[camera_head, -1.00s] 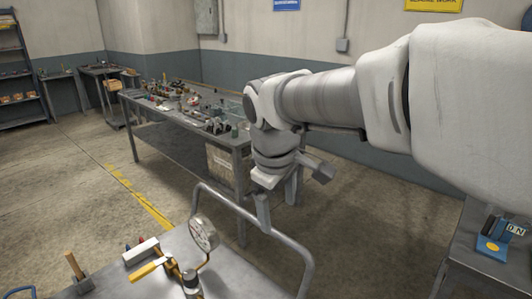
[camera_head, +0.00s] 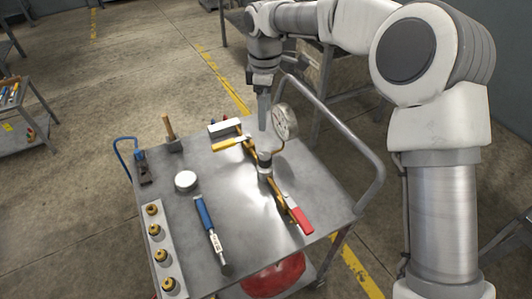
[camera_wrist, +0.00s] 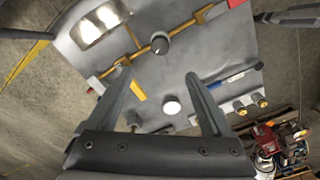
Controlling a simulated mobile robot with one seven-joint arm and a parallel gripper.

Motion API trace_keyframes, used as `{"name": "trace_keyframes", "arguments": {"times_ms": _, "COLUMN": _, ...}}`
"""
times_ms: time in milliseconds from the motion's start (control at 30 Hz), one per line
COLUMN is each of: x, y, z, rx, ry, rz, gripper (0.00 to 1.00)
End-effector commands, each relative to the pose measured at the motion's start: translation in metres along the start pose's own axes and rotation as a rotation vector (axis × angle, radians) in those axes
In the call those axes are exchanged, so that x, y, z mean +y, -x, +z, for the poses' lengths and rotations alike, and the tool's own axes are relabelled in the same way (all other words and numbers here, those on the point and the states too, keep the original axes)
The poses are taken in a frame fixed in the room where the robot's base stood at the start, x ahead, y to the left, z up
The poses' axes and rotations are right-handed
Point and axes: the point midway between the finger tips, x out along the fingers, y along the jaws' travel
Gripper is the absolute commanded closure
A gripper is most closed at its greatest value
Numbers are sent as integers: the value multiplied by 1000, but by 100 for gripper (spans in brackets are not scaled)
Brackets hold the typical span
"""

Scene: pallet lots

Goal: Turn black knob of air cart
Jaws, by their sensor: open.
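The air cart (camera_head: 170,212) has a grey metal top with a brass pipe line across it. A dark round knob (camera_head: 265,158) with a lighter top stands midway on this line, between a yellow-handled lever (camera_head: 226,146) and a red-handled lever (camera_head: 302,221). It also shows in the wrist view (camera_wrist: 160,44), above my fingertips in the picture. A round pressure gauge (camera_head: 285,122) stands beside the knob. My gripper (camera_head: 264,112) points down over the far part of the cart. In the wrist view its two fingers (camera_wrist: 157,78) are apart and empty, not around the knob.
On the cart lie a white round puck (camera_head: 186,181), a blue-handled wrench (camera_head: 210,232), a strip of brass fittings (camera_head: 160,250) and a wooden-handled tool (camera_head: 170,130). The bent handrail (camera_head: 345,135) rises along the cart's side. A red tank (camera_head: 275,277) sits below.

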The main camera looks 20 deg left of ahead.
Motion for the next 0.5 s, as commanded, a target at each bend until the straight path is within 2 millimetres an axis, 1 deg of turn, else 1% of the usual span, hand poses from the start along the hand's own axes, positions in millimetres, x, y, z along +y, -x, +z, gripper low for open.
{"name": "trace_keyframes", "arguments": {"times_ms": 167, "x": -1, "y": -32, "z": 0, "rx": -1, "ry": 0, "rz": -5, "gripper": 16}}
{"name": "trace_keyframes", "arguments": {"times_ms": 500, "x": -1, "y": -106, "z": 1, "rx": -2, "ry": -1, "rz": -4, "gripper": 16}}
